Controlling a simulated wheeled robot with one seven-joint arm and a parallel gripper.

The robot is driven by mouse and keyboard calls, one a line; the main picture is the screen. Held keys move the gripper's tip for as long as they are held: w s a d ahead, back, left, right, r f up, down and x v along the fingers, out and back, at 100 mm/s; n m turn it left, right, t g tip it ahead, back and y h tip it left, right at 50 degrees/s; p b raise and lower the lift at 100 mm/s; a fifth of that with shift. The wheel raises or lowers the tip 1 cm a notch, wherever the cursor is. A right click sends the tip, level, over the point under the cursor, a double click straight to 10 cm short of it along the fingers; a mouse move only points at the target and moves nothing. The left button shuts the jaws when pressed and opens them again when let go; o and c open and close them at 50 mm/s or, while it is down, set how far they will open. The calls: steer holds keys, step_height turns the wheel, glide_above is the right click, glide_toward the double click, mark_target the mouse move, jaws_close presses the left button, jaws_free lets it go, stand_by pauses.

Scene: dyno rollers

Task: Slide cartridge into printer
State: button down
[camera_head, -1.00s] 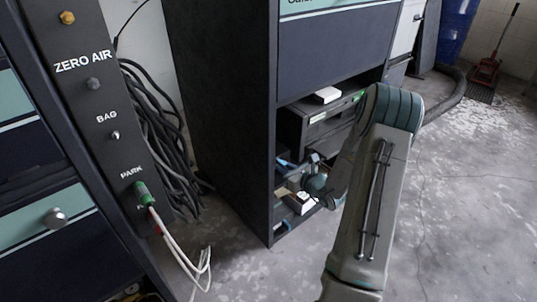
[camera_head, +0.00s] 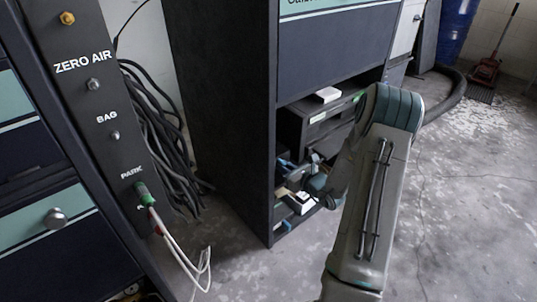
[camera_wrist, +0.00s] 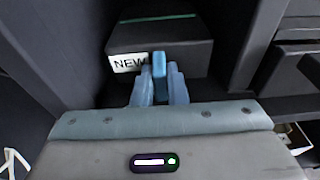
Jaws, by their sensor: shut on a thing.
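The cartridge (camera_wrist: 190,50) is a dark box with a white "NEW" label, a thin green stripe and a blue tab at its front, in the wrist view. My gripper (camera_wrist: 159,84) has its blue fingers closed around the tab, with the box just beyond them. In the head view my gripper (camera_head: 287,168) is at the cabinet's lower opening, partly hidden by my wrist. The dark unit with a green-lit strip that looks like the printer (camera_head: 317,122) sits on the shelf above. Its slot cannot be made out, and my arm covers its right side.
A small white box (camera_head: 327,94) lies on top of the dark unit. A tall dark cabinet (camera_head: 225,110) surrounds the shelves, its side wall close left of my gripper. A white item (camera_head: 300,203) stands low in the opening.

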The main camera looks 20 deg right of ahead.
steer(key=shift+r, duration=0.2)
steer(key=shift+s, duration=0.1)
steer(key=f+v, duration=0.3)
steer(key=v, duration=1.1)
steer(key=s+f+v, duration=0.1)
steer(key=f+v, duration=0.2)
steer(key=v, duration=1.1)
steer(key=shift+s+d+p, duration=0.3)
steer(key=shift+s, duration=0.1)
stand_by(1.2)
